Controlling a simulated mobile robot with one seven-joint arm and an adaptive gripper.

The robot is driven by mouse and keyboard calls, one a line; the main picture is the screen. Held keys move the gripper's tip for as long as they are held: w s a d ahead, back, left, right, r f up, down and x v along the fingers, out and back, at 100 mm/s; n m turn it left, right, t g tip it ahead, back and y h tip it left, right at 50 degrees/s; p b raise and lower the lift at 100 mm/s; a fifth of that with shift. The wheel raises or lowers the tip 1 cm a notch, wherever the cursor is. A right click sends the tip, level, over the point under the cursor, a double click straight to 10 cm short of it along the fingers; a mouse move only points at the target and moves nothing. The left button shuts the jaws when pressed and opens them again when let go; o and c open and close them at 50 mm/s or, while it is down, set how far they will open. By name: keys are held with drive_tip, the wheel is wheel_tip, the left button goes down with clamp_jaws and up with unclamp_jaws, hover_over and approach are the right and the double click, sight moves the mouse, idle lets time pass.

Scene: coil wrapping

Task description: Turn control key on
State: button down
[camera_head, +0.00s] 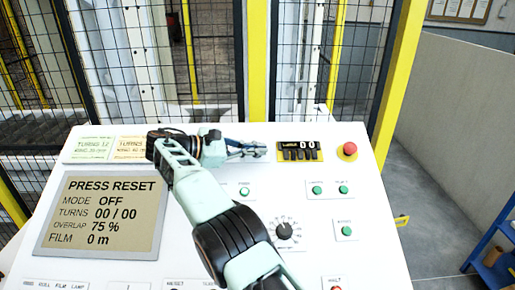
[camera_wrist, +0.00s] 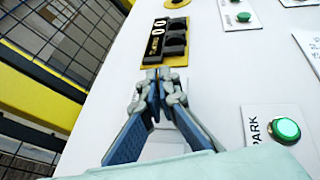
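My gripper (camera_head: 264,150) is over the upper part of the white control panel (camera_head: 210,265), just left of the yellow-backed counter (camera_head: 314,151). In the wrist view its two blue-padded fingers (camera_wrist: 159,78) converge with their tips together, close to the counter's lower edge (camera_wrist: 143,67). No object can be made out between the tips. I cannot pick out a control key in either view. The panel area under my gripper is partly hidden. The display (camera_head: 105,215) reads PRESS RESET, MODE OFF, TURNS 00/00, OVERLAP 75 %, FILM 0 m.
A red button (camera_head: 350,149) is right of the counter. Green buttons (camera_head: 317,190) and a black dial (camera_head: 284,231) lie nearer. A green PARK button (camera_wrist: 286,129) shows in the wrist view. Yellow posts (camera_head: 258,60) and mesh fencing (camera_head: 211,50) stand behind the panel.

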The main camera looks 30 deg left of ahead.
drive_tip(key=c, duration=2.6)
unclamp_jaws()
drive_tip(key=shift+r, duration=0.1)
drive_tip(key=o, duration=0.4)
drive_tip(key=shift+c, duration=0.2)
drive_tip(key=n+t+b, duration=0.1)
drive_tip(key=b, duration=0.1)
drive_tip(key=n+t+y+b, duration=0.1)
drive_tip(key=b, duration=0.2)
drive_tip(key=shift+d+f+y, duration=0.1)
drive_tip(key=shift+f+y, duration=0.2)
